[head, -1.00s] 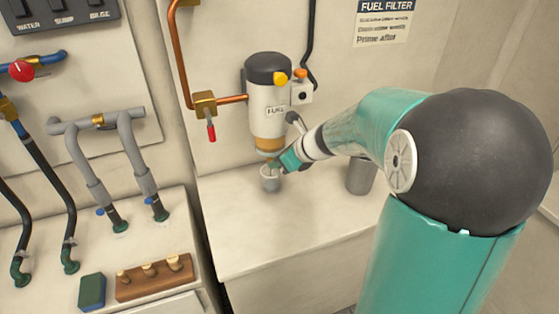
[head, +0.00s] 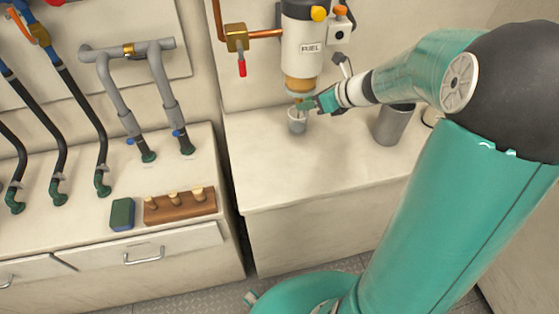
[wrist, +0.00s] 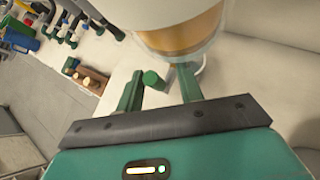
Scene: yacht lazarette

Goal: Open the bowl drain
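The fuel filter (head: 302,50) hangs on the wall, with a white body and an amber bowl (head: 299,84) at its bottom. The bowl fills the top of the wrist view (wrist: 185,32). A small green knob (wrist: 154,80), seemingly the bowl drain, shows below the bowl. My gripper (head: 304,105) is just under the bowl in the head view. In the wrist view its two green fingers (wrist: 160,82) are apart, with the knob between or just beyond their tips and gaps visible on both sides. Contact is not visible. A small grey cup (head: 297,123) stands beneath, partly hidden by my gripper.
A taller grey container (head: 392,125) stands right of the cup under my arm. A red-handled valve (head: 242,67) on a copper pipe is left of the filter. A wooden peg block (head: 180,206) and green sponge (head: 122,214) lie on the left counter.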

